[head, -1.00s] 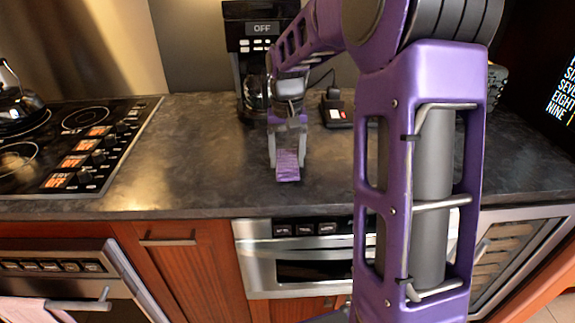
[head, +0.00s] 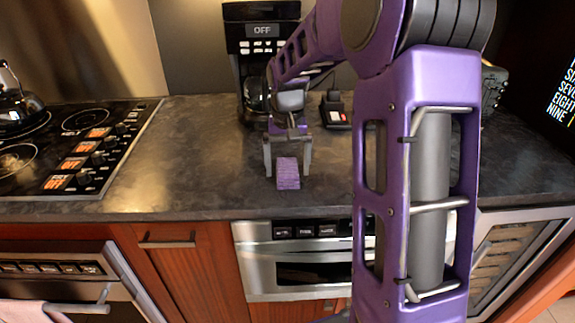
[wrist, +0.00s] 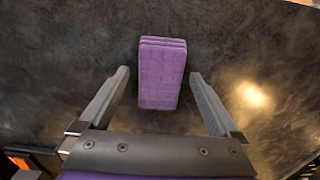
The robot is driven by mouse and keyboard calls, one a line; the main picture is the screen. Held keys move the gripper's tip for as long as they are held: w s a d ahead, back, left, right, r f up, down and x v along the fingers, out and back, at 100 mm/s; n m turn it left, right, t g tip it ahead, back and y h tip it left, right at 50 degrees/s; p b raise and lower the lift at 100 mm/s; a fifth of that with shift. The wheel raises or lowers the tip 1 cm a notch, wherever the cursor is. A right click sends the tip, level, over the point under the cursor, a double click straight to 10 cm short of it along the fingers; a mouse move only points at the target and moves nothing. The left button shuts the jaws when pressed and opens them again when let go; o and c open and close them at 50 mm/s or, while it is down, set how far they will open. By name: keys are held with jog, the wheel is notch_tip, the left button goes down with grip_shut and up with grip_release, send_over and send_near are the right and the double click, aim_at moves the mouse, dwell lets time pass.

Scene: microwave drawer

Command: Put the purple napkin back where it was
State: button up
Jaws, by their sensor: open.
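The purple napkin (head: 288,173) is a small folded block lying on the dark countertop (head: 210,150), near its front edge. In the wrist view the napkin (wrist: 162,75) shows its layered folds and lies ahead of the fingertips, between their lines. My gripper (head: 288,173) is open, with a finger on either side of the napkin's rear end. In the wrist view my gripper (wrist: 159,75) has its fingers spread, with a gap on both sides of the napkin. Whether the fingers still overlap its near end is hard to tell.
A coffee maker (head: 262,50) stands behind my gripper. A small black device (head: 335,112) sits to its right. A stove (head: 70,145) with a kettle (head: 18,105) is at the left. A steel microwave drawer (head: 290,262) is below the counter. The counter left of the napkin is clear.

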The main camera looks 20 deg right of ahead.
aim_at(287, 168)
notch_tip(287, 168, up, 12)
jog(key=p, duration=0.2)
jog(key=shift+r, duration=0.2)
